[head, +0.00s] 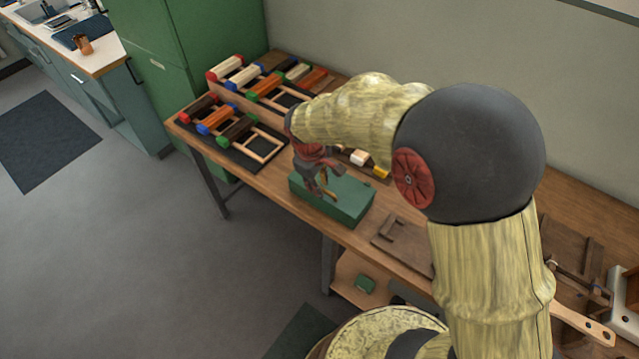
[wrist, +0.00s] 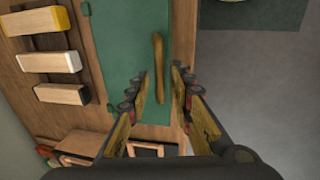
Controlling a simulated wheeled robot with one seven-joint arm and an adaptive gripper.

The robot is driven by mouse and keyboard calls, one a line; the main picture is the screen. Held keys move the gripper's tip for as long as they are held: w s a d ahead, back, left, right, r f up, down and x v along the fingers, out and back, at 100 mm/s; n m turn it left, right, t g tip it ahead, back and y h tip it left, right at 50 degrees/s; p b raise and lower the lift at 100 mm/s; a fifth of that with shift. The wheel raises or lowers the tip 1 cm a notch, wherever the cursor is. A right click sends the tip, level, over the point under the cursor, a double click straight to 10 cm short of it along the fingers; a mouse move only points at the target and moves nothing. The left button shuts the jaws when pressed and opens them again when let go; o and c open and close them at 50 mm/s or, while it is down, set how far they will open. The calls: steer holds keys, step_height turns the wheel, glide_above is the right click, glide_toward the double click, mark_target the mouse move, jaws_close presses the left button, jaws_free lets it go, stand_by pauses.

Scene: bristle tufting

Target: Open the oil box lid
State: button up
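The green oil box (head: 346,203) stands on the wooden workbench, with its lid closed. In the wrist view its green lid (wrist: 118,45) carries a long tan handle (wrist: 159,60). My gripper (head: 322,190) is over the box's left part, pointing down. In the wrist view my gripper (wrist: 161,80) is open, with one finger on each side of the handle and gaps showing between. I cannot tell how far above the lid the fingertips are. In the head view my gripper partly hides the handle and lid.
Racks with coloured blocks (head: 218,118) stand at the bench's far left. Light blocks (wrist: 50,62) lie close beside the box. A wooden board (head: 403,243) lies to its right on the workbench (head: 270,193).

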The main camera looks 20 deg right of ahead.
jaws_close()
stand_by(0.6)
